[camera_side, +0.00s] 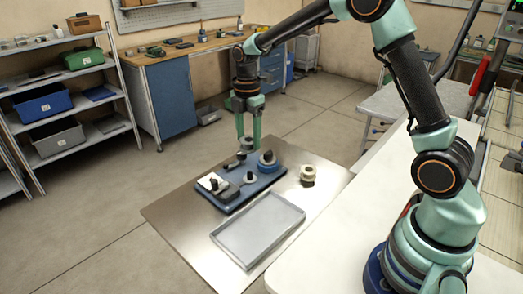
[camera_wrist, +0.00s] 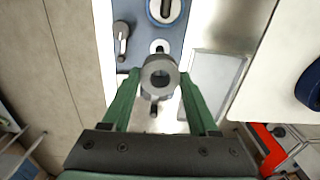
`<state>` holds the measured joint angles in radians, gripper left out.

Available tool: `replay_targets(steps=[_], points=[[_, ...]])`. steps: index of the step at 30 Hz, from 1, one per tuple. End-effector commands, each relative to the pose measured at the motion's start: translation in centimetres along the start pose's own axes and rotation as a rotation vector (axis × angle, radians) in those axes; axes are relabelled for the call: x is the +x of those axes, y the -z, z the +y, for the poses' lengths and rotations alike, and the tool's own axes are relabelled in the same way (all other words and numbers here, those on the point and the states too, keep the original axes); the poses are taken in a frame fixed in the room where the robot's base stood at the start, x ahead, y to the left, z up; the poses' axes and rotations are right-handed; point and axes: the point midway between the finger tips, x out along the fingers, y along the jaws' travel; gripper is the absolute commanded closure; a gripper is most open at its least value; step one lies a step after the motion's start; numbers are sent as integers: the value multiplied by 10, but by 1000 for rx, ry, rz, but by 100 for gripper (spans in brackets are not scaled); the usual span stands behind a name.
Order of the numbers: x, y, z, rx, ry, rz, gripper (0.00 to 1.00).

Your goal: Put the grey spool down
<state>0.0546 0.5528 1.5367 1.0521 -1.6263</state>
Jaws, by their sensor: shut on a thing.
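My gripper (camera_side: 248,146) is shut on the grey spool (camera_side: 247,142) and holds it above the back of the blue board (camera_side: 233,208). In the wrist view the grey spool (camera_wrist: 160,72) sits between the two green fingertips, its round hole facing the camera. From these views I cannot tell the exact gap below the spool. A blue reel with a pale top (camera_side: 268,162) is on the board's right rear, just right of my gripper; it also shows at the top of the wrist view (camera_wrist: 165,10).
The board carries dark pegs on round bases, one of them (camera_side: 250,178) near its middle, and a white piece (camera_side: 212,182) at the left. A pale spool (camera_side: 307,174) stands on the metal mat (camera_side: 170,212) to the right. An empty grey tray (camera_side: 258,230) lies in front.

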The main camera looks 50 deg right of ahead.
Motion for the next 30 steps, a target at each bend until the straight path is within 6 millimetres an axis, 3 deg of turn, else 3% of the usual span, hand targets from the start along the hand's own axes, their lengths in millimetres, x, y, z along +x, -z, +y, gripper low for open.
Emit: replay_targets(steps=[3, 8, 16, 30], points=[[19, 0, -1, 0, 2, 0, 92], [30, 0, 0, 0, 1, 0, 92], [65, 0, 0, 0, 2, 0, 92], [73, 0, 0, 0, 0, 0, 92]])
